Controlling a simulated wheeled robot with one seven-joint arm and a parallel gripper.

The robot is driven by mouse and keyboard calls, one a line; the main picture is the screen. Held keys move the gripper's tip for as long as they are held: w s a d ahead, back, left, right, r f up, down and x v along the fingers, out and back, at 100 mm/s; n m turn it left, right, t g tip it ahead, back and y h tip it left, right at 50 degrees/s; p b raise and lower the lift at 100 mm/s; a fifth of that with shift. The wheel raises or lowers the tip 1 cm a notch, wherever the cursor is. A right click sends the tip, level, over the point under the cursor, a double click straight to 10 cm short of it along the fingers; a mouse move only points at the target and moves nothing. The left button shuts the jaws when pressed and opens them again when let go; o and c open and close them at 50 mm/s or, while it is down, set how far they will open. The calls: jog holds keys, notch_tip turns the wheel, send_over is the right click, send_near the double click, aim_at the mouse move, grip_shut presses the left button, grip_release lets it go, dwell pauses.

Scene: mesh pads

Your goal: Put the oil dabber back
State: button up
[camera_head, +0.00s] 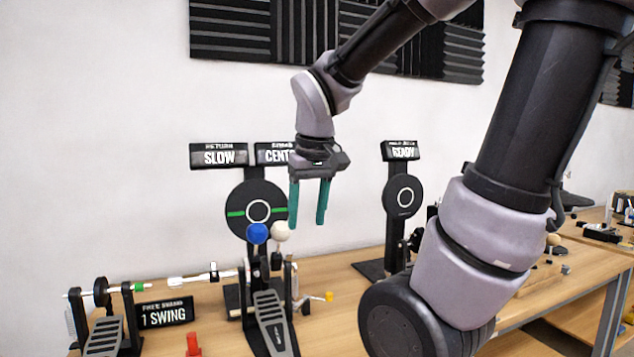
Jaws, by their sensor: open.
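My gripper (307,224) is open, with its two teal fingers pointing down and nothing between them. It hangs in the air above the bench, in front of the wall and beside the round black target. A small yellow-tipped piece (328,297) lies on the bench right of the middle pedal, below my gripper. A red piece (193,344) stands at the front left, cut by the picture's lower edge. I cannot tell for sure which of these is the oil dabber.
Another pedal (104,337) stands left, beside the "1 SWING" sign (165,314). The "READY" stand (403,197) is right. My arm hides part of the wooden bench (345,318).

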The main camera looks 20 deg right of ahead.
notch_tip(320, 180, up, 7)
jog(key=s+d+m+t+y, duration=0.1)
jog(key=s+m+t+y, duration=0.1)
jog(key=m+t, duration=0.2)
jog(key=shift+s+f+m, duration=0.2)
jog(key=shift+m, duration=0.1)
dwell(0.8)
